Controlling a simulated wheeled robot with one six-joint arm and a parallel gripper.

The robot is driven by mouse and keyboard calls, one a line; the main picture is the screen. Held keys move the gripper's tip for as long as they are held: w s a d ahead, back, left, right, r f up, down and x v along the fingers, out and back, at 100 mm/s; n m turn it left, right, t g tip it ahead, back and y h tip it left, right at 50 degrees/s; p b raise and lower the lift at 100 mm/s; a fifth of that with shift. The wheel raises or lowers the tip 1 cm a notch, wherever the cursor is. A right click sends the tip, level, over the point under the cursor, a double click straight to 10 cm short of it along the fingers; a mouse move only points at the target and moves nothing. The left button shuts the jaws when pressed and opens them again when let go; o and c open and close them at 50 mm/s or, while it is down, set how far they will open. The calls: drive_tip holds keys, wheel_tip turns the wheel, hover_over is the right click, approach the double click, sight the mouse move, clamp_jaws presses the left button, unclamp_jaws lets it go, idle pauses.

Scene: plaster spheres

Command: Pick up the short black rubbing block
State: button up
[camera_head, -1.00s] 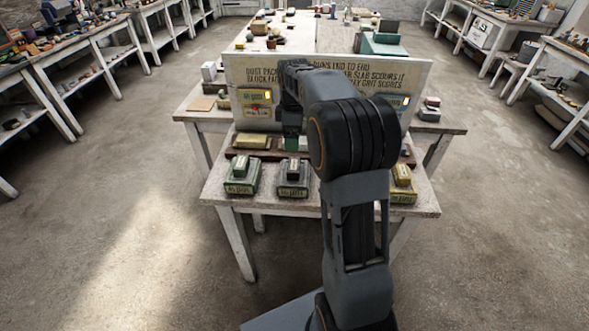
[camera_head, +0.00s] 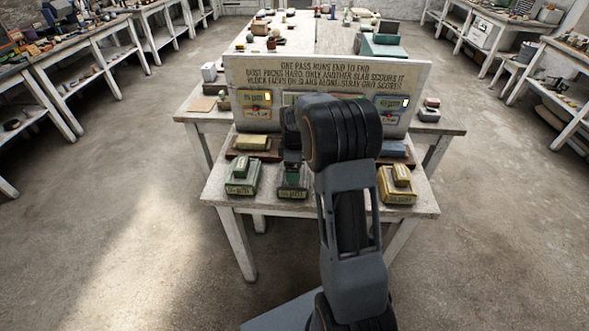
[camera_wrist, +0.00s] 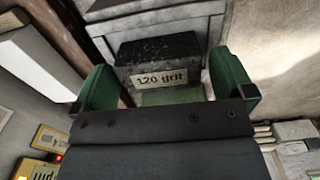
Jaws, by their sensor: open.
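A short black block (camera_wrist: 158,48) with a pale label reading "120 grit" shows in the wrist view. My gripper (camera_wrist: 162,72) is open, its two green fingers on either side of the block. I see a gap at the right finger; at the left finger I cannot tell whether it touches. In the head view my gripper (camera_head: 292,163) is low over the middle labelled stand (camera_head: 292,193) at the table's front. It hides most of what sits there.
A green stand with a block (camera_head: 241,176) is to the left, and a yellow one (camera_head: 398,184) to the right. Behind them lie a yellow slab (camera_head: 252,142) and a blue slab (camera_head: 392,148). An upright lettered board (camera_head: 330,68) stands behind, close to my arm.

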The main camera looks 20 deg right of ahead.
drive_tip(key=shift+f, duration=0.35)
drive_tip(key=c, duration=1)
drive_tip(key=shift+o, duration=0.2)
drive_tip(key=shift+r, duration=0.1)
drive_tip(key=shift+r, duration=0.6)
drive_tip(key=s+a+r+b, duration=0.1)
drive_tip(key=s+a+r, duration=0.2)
drive_tip(key=s+r, duration=0.3)
drive_tip(key=s+a+r+b, duration=0.1)
drive_tip(key=s+a+r, duration=0.1)
drive_tip(key=s+r, duration=0.3)
drive_tip(key=shift+s+a+r, duration=0.35)
drive_tip(key=shift+s+a, duration=0.05)
drive_tip(key=shift+s, duration=0.5)
